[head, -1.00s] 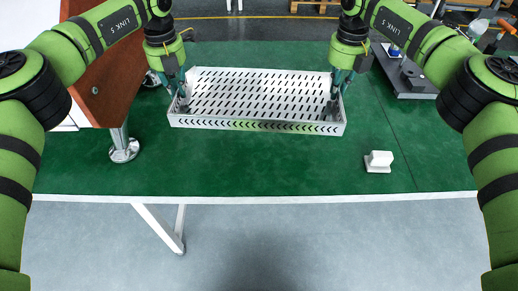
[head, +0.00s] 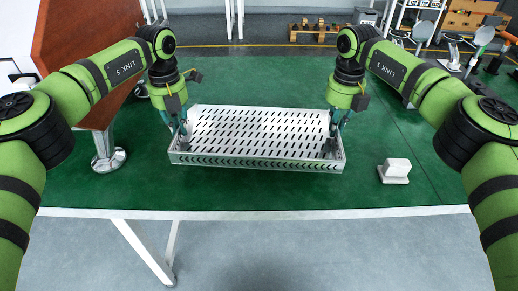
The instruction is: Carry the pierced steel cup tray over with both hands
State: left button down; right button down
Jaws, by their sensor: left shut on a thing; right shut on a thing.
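The pierced steel cup tray (head: 258,135) is a wide, shallow silver tray with rows of slots, in the middle of the head view over the green table. My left gripper (head: 183,143) is shut on its left end wall. My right gripper (head: 331,146) is shut on its right end wall. The tray looks about level. I cannot tell for sure whether its underside is clear of the table. The fingertips are partly hidden against the tray walls.
The green table (head: 270,191) is bare in front of the tray. A small white block (head: 395,171) lies to the right. A brown wooden panel (head: 85,50) and a round metal foot (head: 108,160) stand at the left. Dark equipment is at the back right, partly behind my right arm.

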aim_at(181, 140)
pick_arm(q)
jog(key=shift+f, duration=0.1)
